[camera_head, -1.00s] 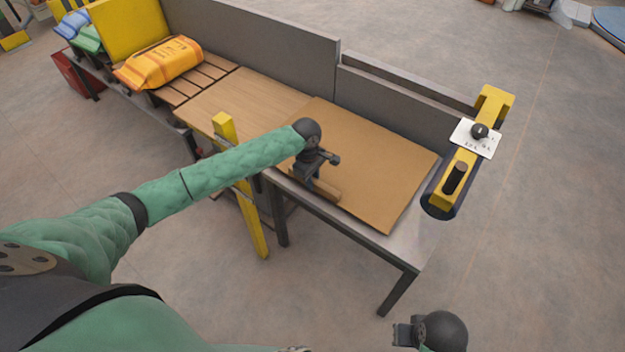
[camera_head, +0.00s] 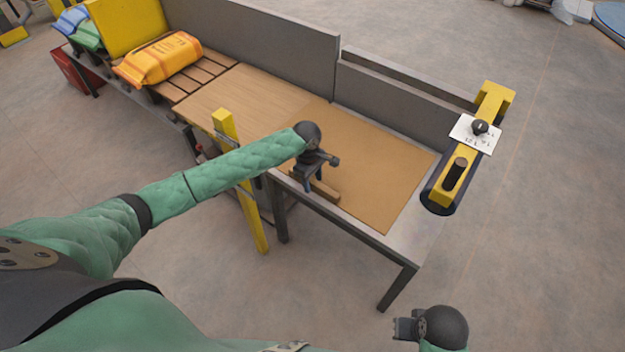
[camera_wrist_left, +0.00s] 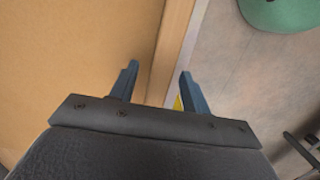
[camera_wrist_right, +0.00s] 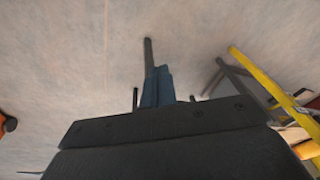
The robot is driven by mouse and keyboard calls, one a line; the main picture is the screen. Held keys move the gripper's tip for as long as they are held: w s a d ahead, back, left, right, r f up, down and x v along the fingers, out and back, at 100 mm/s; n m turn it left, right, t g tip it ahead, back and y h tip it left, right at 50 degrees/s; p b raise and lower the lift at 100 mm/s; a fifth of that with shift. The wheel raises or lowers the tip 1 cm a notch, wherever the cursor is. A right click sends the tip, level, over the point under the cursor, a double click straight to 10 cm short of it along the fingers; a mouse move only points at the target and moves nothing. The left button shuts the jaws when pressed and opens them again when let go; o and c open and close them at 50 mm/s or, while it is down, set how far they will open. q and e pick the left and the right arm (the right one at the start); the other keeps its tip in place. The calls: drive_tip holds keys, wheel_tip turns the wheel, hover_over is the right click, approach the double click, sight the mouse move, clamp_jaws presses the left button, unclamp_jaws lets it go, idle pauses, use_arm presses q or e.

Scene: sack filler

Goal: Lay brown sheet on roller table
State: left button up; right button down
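The brown sheet (camera_head: 375,165) lies flat on the right part of the roller table, inside the grey metal rim (camera_head: 410,240). It fills much of the left wrist view (camera_wrist_left: 70,60). My left gripper (camera_head: 312,187) is over the table's front edge, at the sheet's near side. I see nothing held. My right gripper (camera_head: 402,328) is off the table at the front right. Its fingers (camera_wrist_right: 157,85) are together, with nothing seen between them.
A yellow post (camera_head: 246,195) stands at the table's front. A yellow bracket with a dial (camera_head: 480,127) stands at the right end. A grey wall (camera_head: 270,45) runs along the back. An orange sack (camera_head: 160,60) lies on slats at the left.

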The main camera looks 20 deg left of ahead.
drive_tip(key=shift+s+a+f, duration=0.1)
drive_tip(key=shift+s+a, duration=0.05)
drive_tip(key=shift+s, duration=0.15)
use_arm(q)
drive_tip(key=shift+r, duration=0.6)
drive_tip(key=r, duration=0.3)
drive_tip(key=r+b, duration=0.1)
drive_tip(key=r, duration=0.1)
drive_tip(key=shift+w+a, duration=0.15)
drive_tip(key=shift+a, duration=0.2)
drive_tip(key=shift+r, duration=0.35)
drive_tip(key=shift+a+r, duration=0.1)
drive_tip(key=shift+r, duration=0.3)
use_arm(e)
drive_tip(key=shift+s+r, duration=0.25)
drive_tip(key=shift+r, duration=0.75)
drive_tip(key=shift+r, duration=0.1)
